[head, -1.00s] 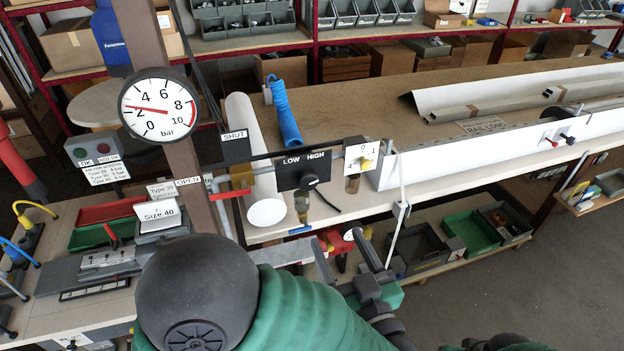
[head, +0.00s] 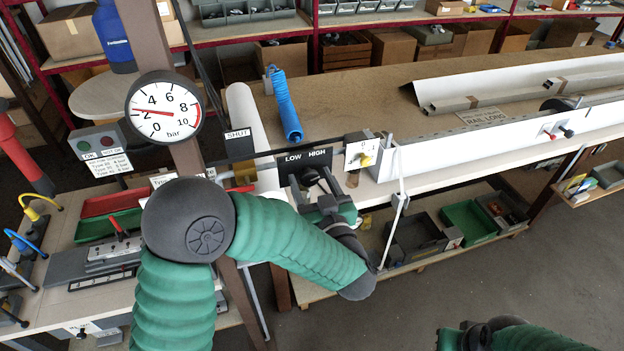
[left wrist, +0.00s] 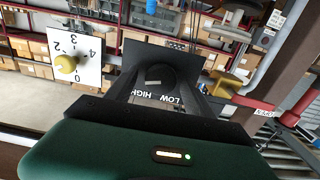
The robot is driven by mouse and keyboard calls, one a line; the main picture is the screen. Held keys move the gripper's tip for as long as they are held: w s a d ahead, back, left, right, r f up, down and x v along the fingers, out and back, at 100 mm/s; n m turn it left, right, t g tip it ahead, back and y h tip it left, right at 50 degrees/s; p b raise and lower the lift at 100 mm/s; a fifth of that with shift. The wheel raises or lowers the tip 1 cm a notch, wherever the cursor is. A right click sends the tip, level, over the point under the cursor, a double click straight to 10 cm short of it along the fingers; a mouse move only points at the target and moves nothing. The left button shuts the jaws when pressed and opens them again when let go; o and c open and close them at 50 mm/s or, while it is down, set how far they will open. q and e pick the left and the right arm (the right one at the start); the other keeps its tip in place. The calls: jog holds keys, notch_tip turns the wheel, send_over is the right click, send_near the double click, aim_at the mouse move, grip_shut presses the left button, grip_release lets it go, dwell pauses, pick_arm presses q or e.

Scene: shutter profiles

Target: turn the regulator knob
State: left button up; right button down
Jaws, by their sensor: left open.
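The regulator knob (head: 311,176) is black and sits on a black panel marked LOW and HIGH (head: 291,166). My left gripper (head: 318,192) is at this panel, its fingers reaching toward the knob. In the left wrist view the two fingers of my left gripper (left wrist: 160,92) are apart, one on each side of the knob (left wrist: 158,76). I cannot tell whether they touch it. The round pressure gauge (head: 164,95) in the head view has its red needle near 2 bar. Part of my right arm shows at the bottom right, with no clear fingers.
A white plate with a yellow knob (head: 364,158) stands just right of the panel; it also shows in the left wrist view (left wrist: 66,64). A SHUT plate (head: 238,134) and yellow valve part stand to the left. A thin white upright (head: 397,205) is close to my left wrist.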

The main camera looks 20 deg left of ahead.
pick_arm(q)
jog(key=shift+c, duration=0.2)
jog(key=shift+s, duration=0.1)
jog(key=c, duration=1.3)
jog(key=shift+r, duration=0.1)
jog(key=shift+d+r+m+p, duration=0.1)
jog(key=shift+d+m+p, duration=0.05)
jog(key=shift+m+p, duration=1)
jog(key=m+p, duration=0.3)
jog(key=m, duration=0.2)
jog(key=m+p, duration=0.4)
jog(key=shift+d, duration=0.1)
jog(key=shift+f+m+p, duration=0.2)
jog(key=shift+m+p, duration=0.45)
jog(key=shift+m, duration=0.25)
jog(key=shift+f+m+p, duration=0.15)
jog(key=shift+m+p, duration=0.45)
jog(key=shift+m, duration=0.25)
jog(key=shift+f, duration=0.1)
